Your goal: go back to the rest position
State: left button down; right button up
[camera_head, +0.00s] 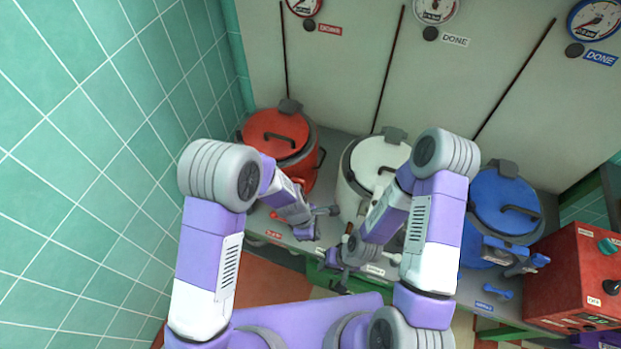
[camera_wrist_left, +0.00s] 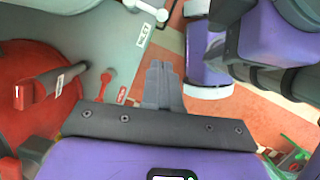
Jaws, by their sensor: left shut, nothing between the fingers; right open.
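My left gripper (camera_head: 322,212) is in front of the red kettle in the head view, with its fingers together and nothing between them. Its shut fingers also show in the left wrist view (camera_wrist_left: 161,84). My right gripper (camera_head: 336,272) is lower, in front of the white kettle, open and empty. Part of my right arm shows at the upper right of the left wrist view. The red kettle (camera_head: 273,133), white kettle (camera_head: 376,157) and blue kettle (camera_head: 507,203) stand in a row on the counter with lids down. My arms partly hide the white kettle.
The grey counter (camera_head: 283,240) has a green front. A red control box (camera_head: 574,270) stands at its right end. A blue lever (camera_head: 498,293) and a red lever (camera_wrist_left: 106,82) are near the front edge. A green tiled wall (camera_head: 80,130) is on the left. Dials hang behind.

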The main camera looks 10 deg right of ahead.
pick_arm(q)
jog(key=s+a+f+m+b, duration=0.4)
jog(key=a+f+m, duration=0.2)
jog(key=a+f, duration=0.1)
jog(key=s+a+f+m+t+b, duration=0.1)
jog(key=s+a+f+m+b, duration=0.3)
jog(key=s+a+f+m, duration=0.1)
jog(key=a+f+m, duration=0.1)
jog(key=a+f, duration=0.1)
jog(key=a, duration=0.1)
jog(key=shift+a+m+h, duration=0.35)
jog(key=shift+m+h, duration=0.05)
